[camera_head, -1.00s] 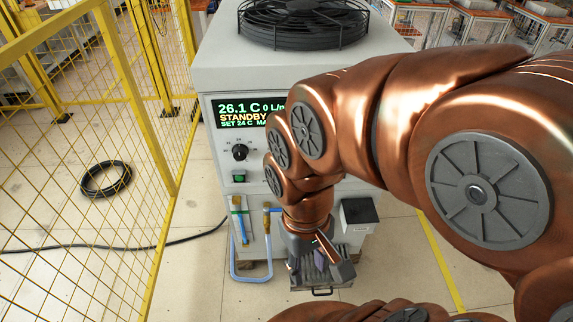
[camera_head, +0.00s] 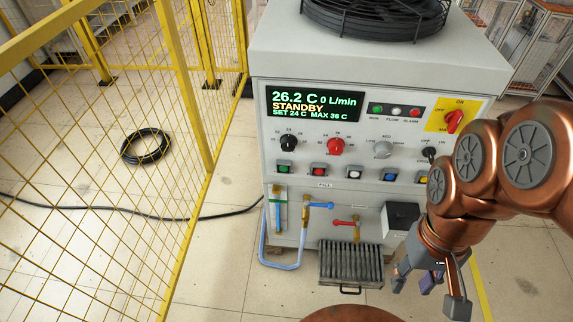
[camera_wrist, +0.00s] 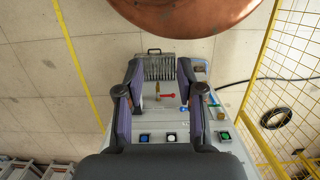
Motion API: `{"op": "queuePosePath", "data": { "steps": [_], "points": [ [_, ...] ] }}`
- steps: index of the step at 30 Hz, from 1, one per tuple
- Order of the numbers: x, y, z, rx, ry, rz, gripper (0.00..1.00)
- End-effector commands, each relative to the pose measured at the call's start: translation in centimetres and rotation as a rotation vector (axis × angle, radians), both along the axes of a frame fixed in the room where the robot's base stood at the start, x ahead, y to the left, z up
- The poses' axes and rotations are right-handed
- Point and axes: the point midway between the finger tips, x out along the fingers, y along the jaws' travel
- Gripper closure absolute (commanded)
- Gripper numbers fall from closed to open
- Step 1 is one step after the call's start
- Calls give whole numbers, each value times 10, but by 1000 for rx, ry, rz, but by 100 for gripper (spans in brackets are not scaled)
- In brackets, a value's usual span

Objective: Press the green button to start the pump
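The green button (camera_head: 285,167) is at the left end of a row of square buttons on the front of the grey machine (camera_head: 262,130). In the wrist view the green button (camera_wrist: 224,135) shows at the lower right, outside the fingers. The display (camera_head: 315,104) reads 26.2 C, 0 L/min, STANDBY. My gripper (camera_head: 430,292) is in front of the machine's lower right, well to the right of and lower than the green button. In the wrist view my gripper (camera_wrist: 159,75) has its two fingers apart with nothing held between them.
Red (camera_head: 319,170), white (camera_head: 355,173), blue (camera_head: 390,175) and yellow (camera_head: 423,177) buttons sit to the right. Knobs lie above; valves and a blue hose (camera_head: 279,266) below. A finned filter panel (camera_head: 350,266) sticks out low. A yellow mesh fence (camera_head: 170,60) stands left.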

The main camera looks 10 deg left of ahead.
Motion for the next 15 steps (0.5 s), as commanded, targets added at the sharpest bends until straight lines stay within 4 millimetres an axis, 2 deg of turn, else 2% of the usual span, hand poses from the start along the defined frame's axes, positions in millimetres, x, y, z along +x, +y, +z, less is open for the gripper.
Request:
{"op": "queuePosePath", "data": {
  "steps": [1,9,15],
  "points": [
    [0,0,0,0,0,0,70],
    [0,0,0,0,0,0,99],
    [0,0,0,0,0,0,100]
  ]
}}
